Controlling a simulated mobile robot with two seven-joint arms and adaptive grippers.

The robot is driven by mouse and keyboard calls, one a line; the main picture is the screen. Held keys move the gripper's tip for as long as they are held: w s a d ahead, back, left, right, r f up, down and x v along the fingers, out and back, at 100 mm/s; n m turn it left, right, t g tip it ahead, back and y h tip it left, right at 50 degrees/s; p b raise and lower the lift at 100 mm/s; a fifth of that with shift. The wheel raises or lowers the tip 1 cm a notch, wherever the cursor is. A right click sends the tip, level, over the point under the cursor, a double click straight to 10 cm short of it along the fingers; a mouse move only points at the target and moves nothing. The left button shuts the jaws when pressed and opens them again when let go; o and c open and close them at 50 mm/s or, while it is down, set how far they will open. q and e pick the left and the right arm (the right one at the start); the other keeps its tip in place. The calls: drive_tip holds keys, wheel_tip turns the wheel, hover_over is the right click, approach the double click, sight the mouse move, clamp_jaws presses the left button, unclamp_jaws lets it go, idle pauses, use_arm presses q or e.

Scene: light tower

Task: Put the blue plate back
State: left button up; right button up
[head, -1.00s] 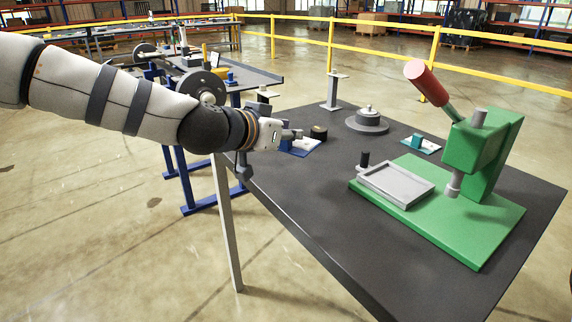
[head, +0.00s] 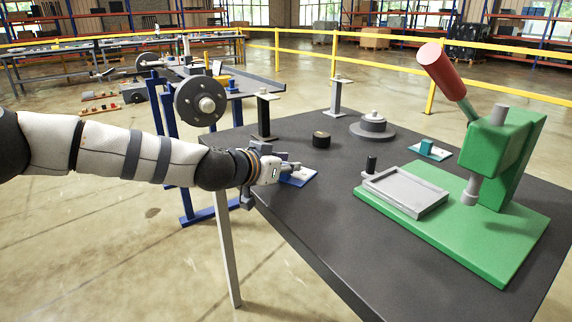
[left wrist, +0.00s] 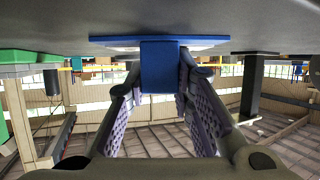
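The blue plate (head: 304,178) is at the left edge of the dark table, with a pale top face. In the left wrist view, which is upside down, the plate (left wrist: 215,40) is edge-on close to the table surface. Its blue block handle (left wrist: 160,68) stands between my fingers. My left gripper (head: 293,167) is closed around this block; the finger pads (left wrist: 160,75) lie along both sides. I cannot tell whether the plate touches the table. My right gripper is not in view.
The dark table (head: 300,225) also holds a black puck (head: 321,139), a round grey stepped piece (head: 372,127), a teal-block plate (head: 429,150), and a green press (head: 490,210) with a grey tray (head: 405,190). A black post (head: 264,118) stands at the far left edge.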

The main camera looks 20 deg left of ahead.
use_arm(q)
drive_tip(key=o, duration=0.4)
drive_tip(key=shift+r, duration=0.15)
drive_tip(key=p+v, duration=0.3)
drive_tip(key=v, duration=0.9)
drive_tip(key=shift+r, duration=0.1)
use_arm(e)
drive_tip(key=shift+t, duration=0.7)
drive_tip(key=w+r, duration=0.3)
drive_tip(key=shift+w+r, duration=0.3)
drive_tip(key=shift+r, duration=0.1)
